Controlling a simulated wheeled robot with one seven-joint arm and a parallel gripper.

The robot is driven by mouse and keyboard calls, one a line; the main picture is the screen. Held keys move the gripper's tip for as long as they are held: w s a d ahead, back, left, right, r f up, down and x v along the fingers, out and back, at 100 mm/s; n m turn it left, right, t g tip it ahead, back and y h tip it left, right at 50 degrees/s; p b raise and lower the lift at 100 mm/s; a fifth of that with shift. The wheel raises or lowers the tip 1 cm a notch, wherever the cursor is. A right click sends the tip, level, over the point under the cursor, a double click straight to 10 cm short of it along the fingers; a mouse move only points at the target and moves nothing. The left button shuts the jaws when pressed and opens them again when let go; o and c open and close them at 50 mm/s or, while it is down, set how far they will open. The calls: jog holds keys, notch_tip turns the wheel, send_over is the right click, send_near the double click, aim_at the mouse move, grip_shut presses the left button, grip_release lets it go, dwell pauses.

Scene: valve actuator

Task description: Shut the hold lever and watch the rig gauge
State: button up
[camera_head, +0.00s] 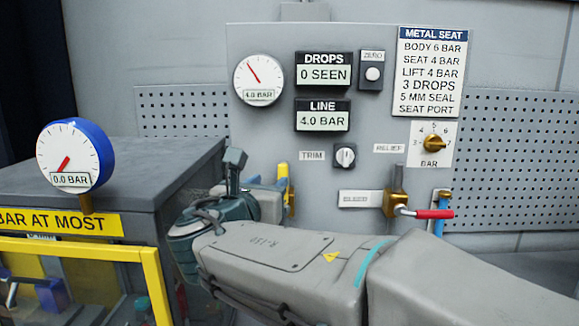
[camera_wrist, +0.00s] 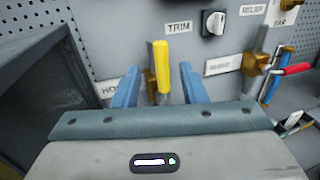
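The hold lever has a yellow handle (camera_wrist: 161,66) standing upright on a brass stem; its label is partly hidden, showing "HO". In the head view the yellow handle (camera_head: 282,171) shows beyond my wrist. My gripper (camera_wrist: 157,70) is open, with one blue finger on each side of the handle and a visible gap on both sides. A round panel gauge (camera_head: 258,79) reads 4.0 BAR. A blue-rimmed gauge (camera_head: 75,156) on the left reads 0.0 BAR. Neither is labelled as the rig gauge.
The DROPS display (camera_head: 324,74) reads 0 SEEN and the LINE display (camera_head: 323,120) reads 4.0 BAR. A trim knob (camera_head: 345,155), a red-handled bleed lever (camera_head: 433,214) and a relief dial (camera_head: 433,144) are to the right. A grey cabinet (camera_head: 150,165) stands at left.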

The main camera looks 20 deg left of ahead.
aim_at(281, 171)
jog(key=w+p, duration=0.2)
jog(key=w, duration=0.7)
jog(key=shift+w+d, duration=0.1)
jog(key=shift+w, duration=0.15)
grip_shut()
